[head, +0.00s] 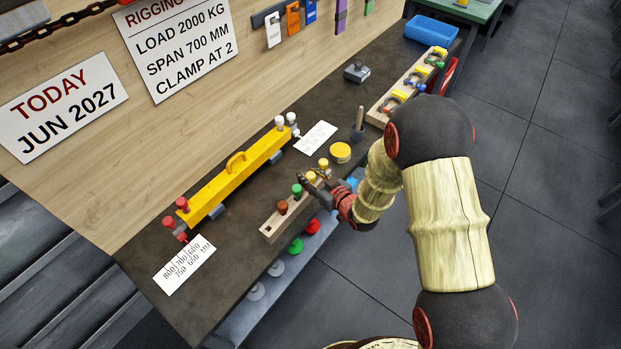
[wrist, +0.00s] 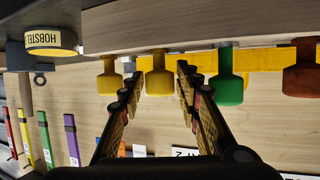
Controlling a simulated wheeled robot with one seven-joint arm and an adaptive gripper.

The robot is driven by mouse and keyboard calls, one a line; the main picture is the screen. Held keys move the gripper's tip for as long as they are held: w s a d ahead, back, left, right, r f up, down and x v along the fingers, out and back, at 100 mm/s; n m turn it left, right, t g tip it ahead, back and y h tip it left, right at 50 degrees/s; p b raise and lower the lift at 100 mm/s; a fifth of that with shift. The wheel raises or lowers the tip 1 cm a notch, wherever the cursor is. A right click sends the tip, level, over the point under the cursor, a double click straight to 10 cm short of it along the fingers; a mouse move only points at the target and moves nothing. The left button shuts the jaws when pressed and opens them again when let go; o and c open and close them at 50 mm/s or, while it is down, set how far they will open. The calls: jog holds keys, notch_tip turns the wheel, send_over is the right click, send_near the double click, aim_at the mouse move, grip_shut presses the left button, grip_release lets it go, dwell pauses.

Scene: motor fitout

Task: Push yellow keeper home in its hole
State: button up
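A wooden rack (head: 268,236) near the bench's front edge holds a row of knobbed keepers: brown (head: 282,207), green (head: 297,190) and two yellow ones. In the wrist view, one yellow keeper (wrist: 159,78) lines up with the gap between my fingertips, and the other yellow keeper (wrist: 109,80) is just left of the fingers. The green keeper (wrist: 230,85) is to their right. My gripper (head: 306,182) is at the rack with its fingers apart and nothing clearly clamped; I cannot tell whether they touch the yellow keeper. Keeper depth in the holes is unclear.
A yellow lifting beam (head: 222,186) with red and white end pieces lies behind the rack. A round yellow tin (head: 340,152), a dark cup (head: 358,133) and a wooden shackle rack (head: 381,116) stand to the right. Coloured discs line the bench front.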

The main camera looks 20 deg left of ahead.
jog(key=shift+c, duration=1.2)
jog(key=c, duration=0.5)
jog(key=shift+r, duration=0.1)
